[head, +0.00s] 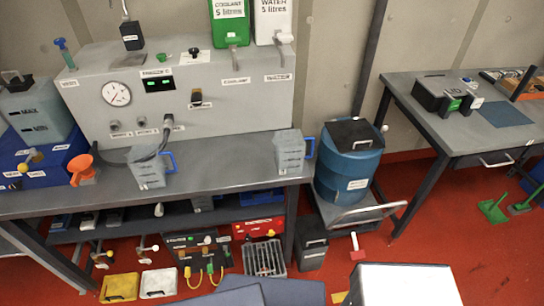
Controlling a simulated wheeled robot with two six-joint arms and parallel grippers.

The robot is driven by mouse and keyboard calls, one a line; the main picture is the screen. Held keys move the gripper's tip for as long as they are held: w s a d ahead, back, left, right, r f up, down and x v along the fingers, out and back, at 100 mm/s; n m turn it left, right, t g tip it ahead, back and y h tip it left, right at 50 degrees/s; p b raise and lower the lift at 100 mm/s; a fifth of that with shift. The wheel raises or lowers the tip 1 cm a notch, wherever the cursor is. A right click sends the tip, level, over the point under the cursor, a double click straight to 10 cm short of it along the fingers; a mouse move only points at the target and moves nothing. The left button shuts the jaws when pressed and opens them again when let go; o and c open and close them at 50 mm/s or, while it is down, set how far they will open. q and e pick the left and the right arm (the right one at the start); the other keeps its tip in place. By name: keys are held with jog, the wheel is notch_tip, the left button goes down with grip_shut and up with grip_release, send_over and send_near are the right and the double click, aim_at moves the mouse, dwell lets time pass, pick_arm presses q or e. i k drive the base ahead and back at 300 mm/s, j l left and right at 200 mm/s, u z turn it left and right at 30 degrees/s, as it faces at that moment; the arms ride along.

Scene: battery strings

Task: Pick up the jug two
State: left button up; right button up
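Two translucent grey jugs with blue handles stand upright on the grey workbench (225,180). The left jug (147,170) is below the panel front, and a dark hose from the panel reaches down to its top. The right jug (290,153) stands near the bench's right end, with its handle on the right. Both carry small markings that are too small to read, so I cannot tell which one is jug two.
A grey panel with a gauge (116,94) backs the bench. Green (229,22) and white (273,20) containers stand above it. A blue drum (348,165) stands right of the bench. Bench surface between the jugs is clear.

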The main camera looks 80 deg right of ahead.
aim_at(290, 144)
jog(key=z, duration=3.1)
jog(key=i+j, duration=0.35)
jog(key=j, duration=0.1)
